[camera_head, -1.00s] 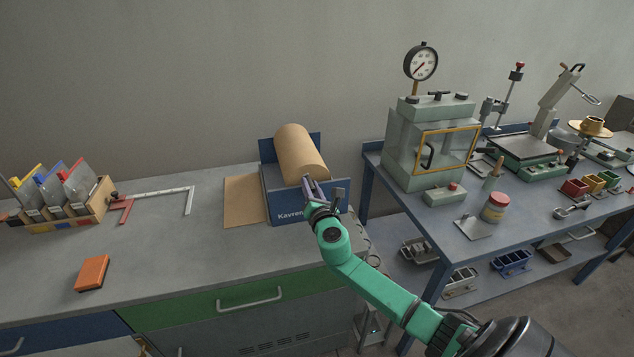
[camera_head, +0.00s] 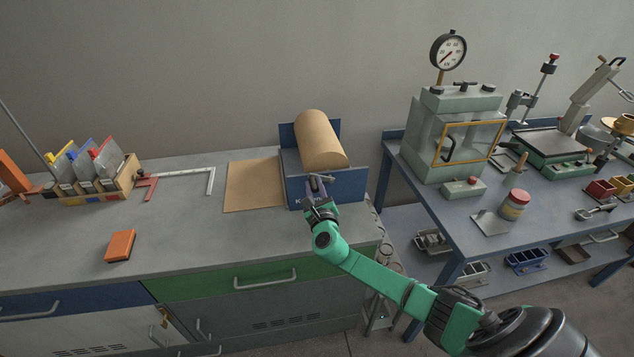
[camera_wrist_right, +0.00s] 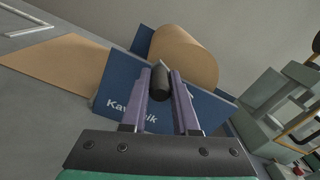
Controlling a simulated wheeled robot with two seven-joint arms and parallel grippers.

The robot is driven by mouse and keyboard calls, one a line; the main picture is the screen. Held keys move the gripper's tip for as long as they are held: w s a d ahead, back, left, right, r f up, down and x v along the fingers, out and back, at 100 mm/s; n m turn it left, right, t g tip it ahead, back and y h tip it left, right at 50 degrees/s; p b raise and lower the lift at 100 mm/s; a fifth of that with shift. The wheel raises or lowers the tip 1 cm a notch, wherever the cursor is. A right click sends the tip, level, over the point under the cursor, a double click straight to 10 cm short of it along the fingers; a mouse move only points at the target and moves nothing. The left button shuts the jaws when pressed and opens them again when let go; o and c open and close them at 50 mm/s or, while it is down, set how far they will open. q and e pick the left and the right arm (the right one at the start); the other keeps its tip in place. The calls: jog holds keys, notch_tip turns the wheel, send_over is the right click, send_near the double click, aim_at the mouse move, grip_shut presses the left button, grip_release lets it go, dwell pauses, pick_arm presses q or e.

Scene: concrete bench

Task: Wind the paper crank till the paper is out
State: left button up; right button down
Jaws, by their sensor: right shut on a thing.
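The brown paper roll (camera_head: 319,138) sits in a blue dispenser (camera_head: 350,186) on the grey bench. A flat brown sheet (camera_head: 253,184) extends from its left side onto the bench top. My right gripper (camera_head: 318,183) is at the dispenser's front face. In the right wrist view its two purple fingers (camera_wrist_right: 159,84) are shut on the dark crank handle (camera_wrist_right: 160,80), which points towards the camera. The rest of the crank is mostly hidden behind the fingers. My left gripper does not show.
An orange block (camera_head: 120,245) lies on the bench at the left front. A blue table (camera_head: 440,207) with a glass-fronted press (camera_head: 455,137) stands at the right.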

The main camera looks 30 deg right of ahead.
jog(key=shift+a+f+n, duration=0.15)
jog(key=shift+f+n, duration=0.25)
jog(key=shift+n, duration=0.2)
jog(key=c, duration=0.7)
grip_release()
jog(key=v, duration=1.4)
jog(key=shift+s+a+r, duration=0.1)
jog(key=shift+s, duration=0.15)
